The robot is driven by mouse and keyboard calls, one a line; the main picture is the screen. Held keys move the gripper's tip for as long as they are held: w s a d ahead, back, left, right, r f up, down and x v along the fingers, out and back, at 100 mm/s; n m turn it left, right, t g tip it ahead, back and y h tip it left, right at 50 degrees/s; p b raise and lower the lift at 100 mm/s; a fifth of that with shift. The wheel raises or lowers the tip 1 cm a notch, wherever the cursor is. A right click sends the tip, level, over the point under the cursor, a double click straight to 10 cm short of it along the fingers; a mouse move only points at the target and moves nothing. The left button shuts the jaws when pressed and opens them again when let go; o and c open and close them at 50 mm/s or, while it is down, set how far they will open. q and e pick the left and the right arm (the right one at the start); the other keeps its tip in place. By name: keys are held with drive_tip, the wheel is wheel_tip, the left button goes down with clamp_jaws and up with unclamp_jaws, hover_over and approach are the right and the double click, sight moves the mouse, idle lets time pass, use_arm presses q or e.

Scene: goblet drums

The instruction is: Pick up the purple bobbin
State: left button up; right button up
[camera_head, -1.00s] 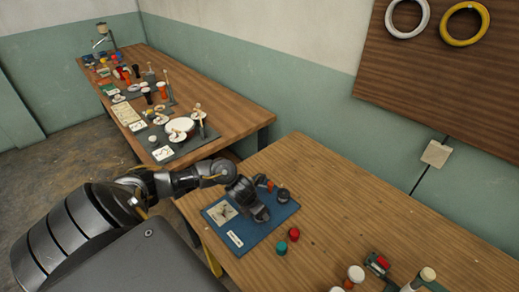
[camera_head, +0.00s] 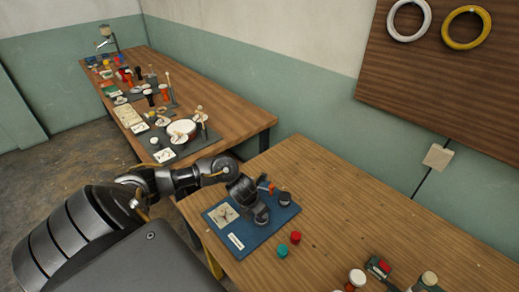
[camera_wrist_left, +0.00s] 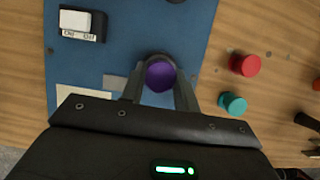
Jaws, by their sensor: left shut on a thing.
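The purple bobbin (camera_wrist_left: 160,76) shows in the left wrist view between the two fingers of my left gripper (camera_wrist_left: 160,92). The fingers are shut on it, one on each side. Below it lies the blue mat (camera_wrist_left: 115,45); how high the bobbin is above the mat I cannot tell. In the head view my left gripper (camera_head: 260,217) is over the right part of the blue mat (camera_head: 254,240), and the bobbin is hidden there by the gripper. My right gripper is not in view.
A red bobbin (camera_head: 295,237) and a teal bobbin (camera_head: 282,251) stand on the wooden table (camera_head: 350,210) off the mat's edge. Drum parts (camera_head: 380,267) sit at the front right. The table's middle is clear.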

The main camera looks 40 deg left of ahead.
use_arm(q)
drive_tip(key=s+a+r+b, duration=0.6)
drive_tip(key=s+a+r, duration=0.3)
drive_tip(key=a+r, duration=0.1)
drive_tip(key=shift+b+v, duration=0.3)
drive_tip(key=shift+v, duration=0.45)
